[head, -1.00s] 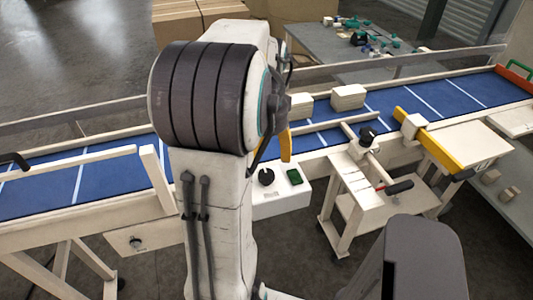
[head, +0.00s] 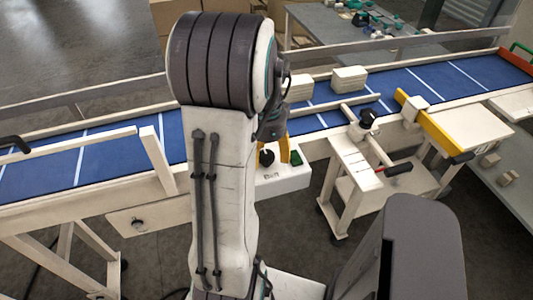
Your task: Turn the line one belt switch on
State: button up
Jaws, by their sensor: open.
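A white control box (head: 290,181) sits on the near side of the blue conveyor. It carries a black rotary knob (head: 266,157) and a green button (head: 296,158). My gripper (head: 279,154) is open, with yellow fingers pointing down just over the box, between the knob and the button. One finger shows clearly; the other is mostly hidden by the wrist and arm. I cannot tell whether a finger touches the knob. Another small dark knob (head: 138,222) is on a white panel at lower left.
The blue belt (head: 440,82) runs across behind the box, with pale blocks (head: 349,79) on it. A grey table (head: 340,40) is behind.

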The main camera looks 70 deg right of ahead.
jog(key=c, duration=1.2)
